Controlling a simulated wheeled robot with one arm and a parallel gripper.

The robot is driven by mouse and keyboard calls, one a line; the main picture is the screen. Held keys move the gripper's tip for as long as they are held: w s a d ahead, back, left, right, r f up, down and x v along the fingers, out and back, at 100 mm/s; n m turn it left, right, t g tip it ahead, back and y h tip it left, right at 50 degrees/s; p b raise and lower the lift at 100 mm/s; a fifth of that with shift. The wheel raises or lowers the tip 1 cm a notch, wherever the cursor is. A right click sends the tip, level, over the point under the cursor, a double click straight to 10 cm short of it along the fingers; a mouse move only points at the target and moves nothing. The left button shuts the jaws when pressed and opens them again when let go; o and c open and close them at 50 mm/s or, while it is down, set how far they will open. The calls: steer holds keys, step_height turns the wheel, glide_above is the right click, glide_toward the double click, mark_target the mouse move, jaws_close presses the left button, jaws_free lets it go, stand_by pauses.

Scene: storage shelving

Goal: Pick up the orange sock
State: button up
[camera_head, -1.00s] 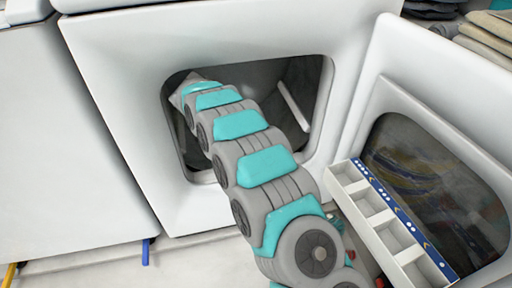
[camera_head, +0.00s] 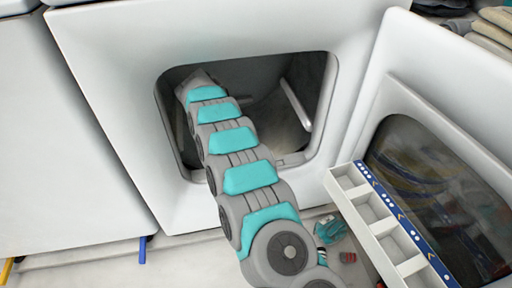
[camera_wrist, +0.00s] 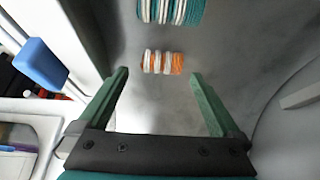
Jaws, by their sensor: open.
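The orange sock (camera_wrist: 162,62) is a small orange and white striped roll in the wrist view. It lies on the grey inner surface of the machine's drum (camera_wrist: 222,45). My gripper (camera_wrist: 160,80) is open and empty, its two green fingers apart. The sock shows ahead of the fingertips, roughly centred between them, and is not held. In the head view my arm reaches into the square opening of the white machine (camera_head: 120,110). The gripper's fingers and the sock are hidden there.
A larger teal and white striped roll (camera_wrist: 170,10) lies beyond the sock. The opening's rim surrounds my arm. The open door (camera_head: 380,80) stands at the right, with a white compartment tray (camera_head: 345,180) before it. A blue block (camera_wrist: 40,64) shows left of my gripper.

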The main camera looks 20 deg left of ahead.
steer(key=x, duration=0.5)
steer(key=shift+w, duration=0.1)
steer(key=shift+r, duration=0.1)
steer(key=c, duration=1.1)
